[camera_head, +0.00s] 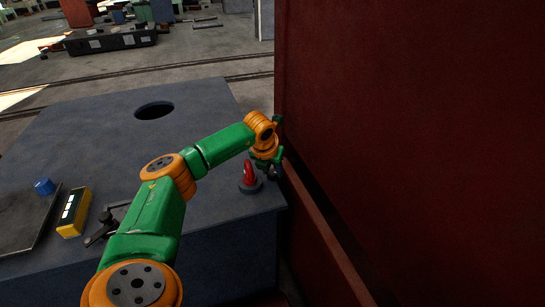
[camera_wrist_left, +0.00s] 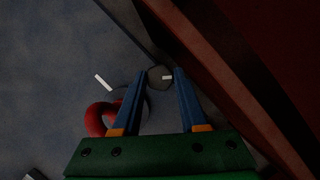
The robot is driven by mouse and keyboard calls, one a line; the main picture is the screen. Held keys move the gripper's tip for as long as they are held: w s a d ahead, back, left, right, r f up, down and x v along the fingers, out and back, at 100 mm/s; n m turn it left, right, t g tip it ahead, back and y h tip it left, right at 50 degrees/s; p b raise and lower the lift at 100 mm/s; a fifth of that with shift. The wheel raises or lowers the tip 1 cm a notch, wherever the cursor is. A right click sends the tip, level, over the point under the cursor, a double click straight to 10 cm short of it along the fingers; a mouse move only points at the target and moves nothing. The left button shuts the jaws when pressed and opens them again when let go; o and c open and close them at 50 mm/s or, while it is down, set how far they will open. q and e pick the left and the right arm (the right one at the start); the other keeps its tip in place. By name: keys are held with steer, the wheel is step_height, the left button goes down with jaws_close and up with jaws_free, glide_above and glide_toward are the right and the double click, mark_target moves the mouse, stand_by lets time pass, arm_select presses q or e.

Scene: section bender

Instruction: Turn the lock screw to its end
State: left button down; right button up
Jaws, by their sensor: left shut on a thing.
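The lock screw (camera_wrist_left: 157,74) shows in the left wrist view as a dark, faceted head with a short white mark on it. My left gripper (camera_wrist_left: 160,73) is shut on it, one blue finger on each side. In the head view my left gripper (camera_head: 272,173) is at the near right corner of the blue-grey machine top, close to the red wall; the screw is hard to make out there. A second white mark (camera_wrist_left: 103,82) lies on the machine top to the left of the screw. My right gripper is in neither view.
A tall red wall (camera_head: 400,120) closes off the right. A yellow device (camera_head: 74,212) and a blue knob (camera_head: 45,186) are far left. A round hole (camera_head: 154,110) opens in the top.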

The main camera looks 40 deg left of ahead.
arm_select(q)
steer(key=shift+a+r+m+t+h, duration=0.15)
steer(key=shift+m+h, duration=0.25)
steer(key=shift+m, duration=0.6)
steer(key=shift+f+m+t+h, duration=0.15)
steer(key=shift+m+h, duration=0.25)
steer(key=shift+m, duration=0.6)
steer(key=c, duration=0.7)
jaws_free()
steer(key=v, duration=0.7)
steer(key=shift+r+p, duration=0.1)
steer(key=shift+p, duration=0.3)
